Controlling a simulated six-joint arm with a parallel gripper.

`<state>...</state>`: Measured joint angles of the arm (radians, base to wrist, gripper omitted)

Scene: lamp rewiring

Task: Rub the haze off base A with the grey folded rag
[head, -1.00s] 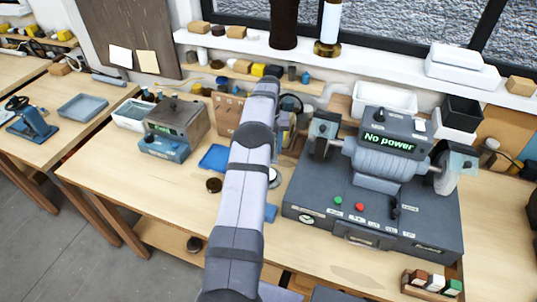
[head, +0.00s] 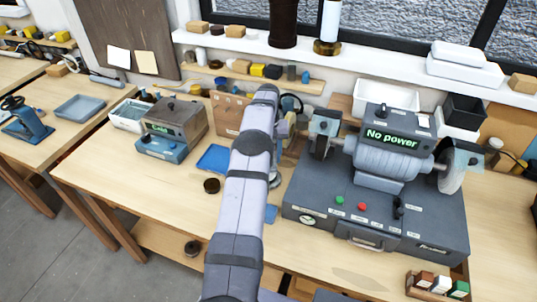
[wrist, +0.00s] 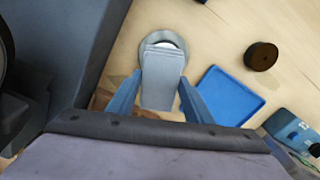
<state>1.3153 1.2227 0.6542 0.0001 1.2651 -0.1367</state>
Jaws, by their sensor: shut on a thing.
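In the wrist view my gripper (wrist: 163,100) is shut on the grey folded rag (wrist: 162,78), with a blue finger on each side of it. The rag's far end overlaps a round grey base (wrist: 144,41) with a pale centre. I take this to be base A, but see no letter on it. Whether the rag presses on it or hovers just above, I cannot tell. Haze cannot be made out. In the head view my arm hides the gripper and rag; a sliver of the round base (head: 276,181) shows beside the arm.
A large grinder (head: 375,210) reading "No power" stands close to the right of the base. A blue tray (wrist: 222,95) and a dark round cup (wrist: 261,56) lie on the other side. A small blue device (head: 163,145) stands farther left. Bare bench lies in front.

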